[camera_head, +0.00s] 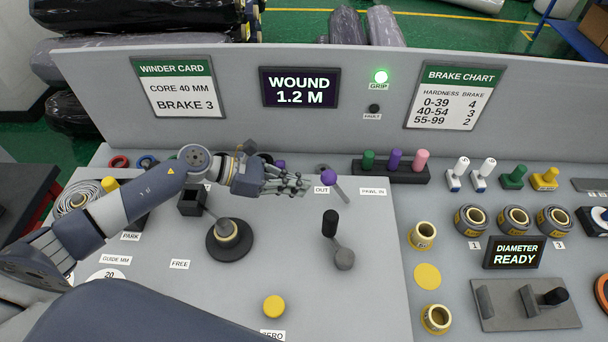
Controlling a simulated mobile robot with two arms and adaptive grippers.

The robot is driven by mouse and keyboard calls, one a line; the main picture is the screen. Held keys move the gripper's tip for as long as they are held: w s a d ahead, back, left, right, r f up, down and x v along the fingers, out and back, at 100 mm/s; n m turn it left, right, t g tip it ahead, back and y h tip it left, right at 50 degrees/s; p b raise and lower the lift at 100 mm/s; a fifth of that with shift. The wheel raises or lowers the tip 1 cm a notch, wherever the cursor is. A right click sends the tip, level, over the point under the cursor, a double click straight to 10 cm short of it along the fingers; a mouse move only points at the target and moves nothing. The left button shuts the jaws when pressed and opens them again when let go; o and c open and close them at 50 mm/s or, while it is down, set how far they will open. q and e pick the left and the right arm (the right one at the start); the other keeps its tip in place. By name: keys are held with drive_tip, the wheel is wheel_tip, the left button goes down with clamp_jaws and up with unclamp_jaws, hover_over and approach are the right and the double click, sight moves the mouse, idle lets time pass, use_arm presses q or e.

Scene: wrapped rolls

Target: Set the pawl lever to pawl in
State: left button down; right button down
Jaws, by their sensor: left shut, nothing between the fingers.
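The pawl lever (328,176) has a purple ball knob on a grey shaft. It leans up and to the left from its base, with the knob above the OUT label (325,189). The PAWL IN label (372,191) is to the right of the lever. My left gripper (300,185) is shut and empty just left of the lever, with a small gap to the knob in the picture. Another purple knob (281,164) shows just behind the gripper, its lower part hidden. My right gripper is not in view.
A black-handled crank (330,224) stands in front of the lever. A rack with green, purple and pink pegs (391,172) is behind right. A dark round base with a stick (229,240) is below my left arm. The panel right of the lever is fairly clear.

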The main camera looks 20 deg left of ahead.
use_arm(q)
drive_tip(key=shift+w+d+r+p, duration=0.25)
drive_tip(key=shift+d+r+p, duration=0.1)
drive_tip(key=shift+d, duration=0.45)
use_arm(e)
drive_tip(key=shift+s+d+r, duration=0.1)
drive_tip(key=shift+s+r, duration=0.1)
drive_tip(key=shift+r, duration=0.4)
use_arm(q)
drive_tip(key=shift+w, duration=0.15)
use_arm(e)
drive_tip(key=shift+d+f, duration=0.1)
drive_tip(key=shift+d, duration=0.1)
